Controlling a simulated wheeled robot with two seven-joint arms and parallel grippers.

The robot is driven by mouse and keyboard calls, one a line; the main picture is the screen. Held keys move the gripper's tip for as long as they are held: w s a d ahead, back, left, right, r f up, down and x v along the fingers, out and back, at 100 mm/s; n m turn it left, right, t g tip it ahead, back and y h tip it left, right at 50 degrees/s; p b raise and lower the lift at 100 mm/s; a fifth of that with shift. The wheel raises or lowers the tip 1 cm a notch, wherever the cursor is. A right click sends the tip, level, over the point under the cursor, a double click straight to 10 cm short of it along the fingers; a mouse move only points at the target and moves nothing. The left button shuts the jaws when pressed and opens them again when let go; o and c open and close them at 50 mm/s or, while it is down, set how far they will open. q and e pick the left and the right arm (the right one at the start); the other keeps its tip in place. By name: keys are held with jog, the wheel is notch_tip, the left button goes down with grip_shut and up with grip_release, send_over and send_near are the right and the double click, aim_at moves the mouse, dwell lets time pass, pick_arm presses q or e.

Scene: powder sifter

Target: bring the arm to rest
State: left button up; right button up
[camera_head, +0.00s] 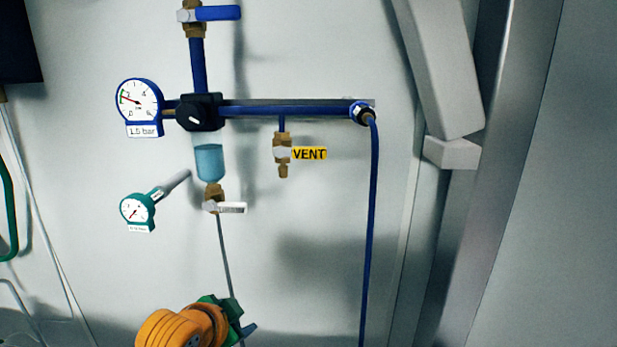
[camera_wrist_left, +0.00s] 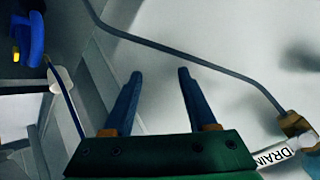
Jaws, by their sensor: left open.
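My left arm comes in at the bottom of the head view, with orange links and a green gripper body. My left gripper (camera_head: 248,329) is low on the wall, below the drain valve (camera_head: 213,199). In the left wrist view its two blue fingers (camera_wrist_left: 158,88) stand apart with nothing between them. The drain valve's brass body (camera_wrist_left: 294,124) and its white DRAIN tag (camera_wrist_left: 275,157) are to the right of the fingers there, apart from them. My right gripper is in neither view.
A blue pipe assembly with a pressure gauge (camera_head: 138,101), a clear bowl (camera_head: 209,163) and a VENT valve (camera_head: 282,153) is on the wall. A thin drain tube (camera_head: 225,258) runs down near my gripper. A blue hose (camera_head: 370,230) hangs at right. The wall between is bare.

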pick_arm(q)
jog(key=s+a+f+n+g+y, duration=0.1)
jog(key=s+a+f+n+g, duration=0.2)
jog(key=s+f, duration=0.85)
jog(key=s+a+f+n+g, duration=0.1)
jog(key=s+f+n+g, duration=0.3)
jog(key=s+f, duration=1.3)
jog(key=f, duration=0.7)
jog(key=s+a+f+g, duration=0.1)
jog(key=s+a+f, duration=0.1)
jog(key=s+f, duration=0.9)
jog(key=shift+s+y, duration=0.3)
jog(key=shift+s, duration=0.4)
jog(key=shift+a+f, duration=0.1)
